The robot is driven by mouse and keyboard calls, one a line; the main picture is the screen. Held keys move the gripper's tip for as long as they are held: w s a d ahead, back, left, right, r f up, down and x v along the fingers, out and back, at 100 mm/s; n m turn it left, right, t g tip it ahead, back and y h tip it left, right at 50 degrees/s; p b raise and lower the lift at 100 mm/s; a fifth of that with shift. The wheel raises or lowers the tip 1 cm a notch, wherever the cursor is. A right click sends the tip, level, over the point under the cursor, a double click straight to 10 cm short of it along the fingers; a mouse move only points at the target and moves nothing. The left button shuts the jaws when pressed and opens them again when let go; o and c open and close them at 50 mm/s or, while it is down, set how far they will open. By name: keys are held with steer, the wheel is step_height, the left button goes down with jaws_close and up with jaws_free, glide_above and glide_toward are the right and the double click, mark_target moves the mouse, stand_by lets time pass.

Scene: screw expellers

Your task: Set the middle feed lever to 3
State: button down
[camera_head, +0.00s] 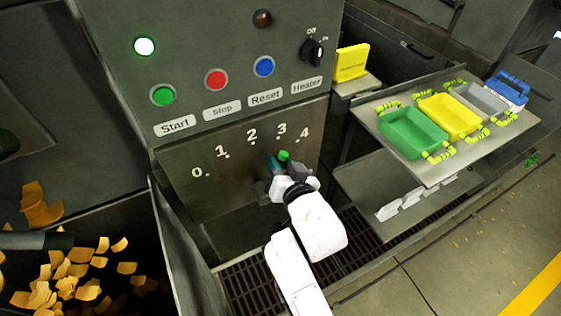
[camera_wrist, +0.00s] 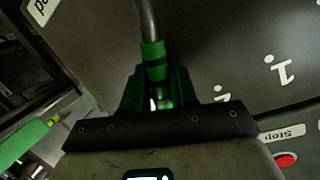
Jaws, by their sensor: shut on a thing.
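The feed lever shows as a green tip (camera_head: 284,155) just below the "3" of the 0 to 4 scale (camera_head: 252,135) on the grey panel. In the wrist view its metal rod and green-and-black grip (camera_wrist: 153,52) run down between my fingers. My gripper (camera_head: 278,164) is shut on the lever in front of the panel; its dark green fingers also show in the wrist view (camera_wrist: 157,92). My gripper hides much of the lever, so its exact reading is hard to tell. Only one lever shows.
Above the scale are a green Start button (camera_head: 162,95), a red Stop button (camera_head: 215,79), a blue Reset button (camera_head: 263,66) and a Heater knob (camera_head: 312,52). Colored trays (camera_head: 413,133) stand on a table (camera_head: 405,174) at right. A bin of orange pieces (camera_head: 75,270) is at lower left.

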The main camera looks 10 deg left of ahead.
steer(key=shift+f, duration=0.1)
steer(key=c, duration=1)
jaws_free()
steer(key=b+v, duration=0.1)
steer(key=v, duration=0.9)
steer(key=shift+s+d, duration=0.2)
steer(key=shift+s, duration=0.15)
steer(key=s+d+f+m+g+h, duration=0.1)
steer(key=s+d+f+g+h, duration=0.15)
steer(key=d+f, duration=0.45)
steer(key=s+d+f+g+h, duration=0.25)
steer(key=s+d+f, duration=0.2)
steer(key=d, duration=0.35)
steer(key=s+d+f+g, duration=0.2)
steer(key=s+d, duration=0.2)
steer(key=s, duration=0.2)
steer(key=s+d+f+g+h, duration=0.1)
steer(key=s+d+f+g, duration=0.1)
steer(key=s, duration=0.4)
steer(key=s+d+f+g+h, duration=0.1)
steer(key=s+d+f+g, duration=0.2)
steer(key=s+d, duration=0.3)
steer(key=shift+s+d+m, duration=0.3)
steer(key=shift+s+d, duration=0.1)
steer(key=shift+d, duration=0.15)
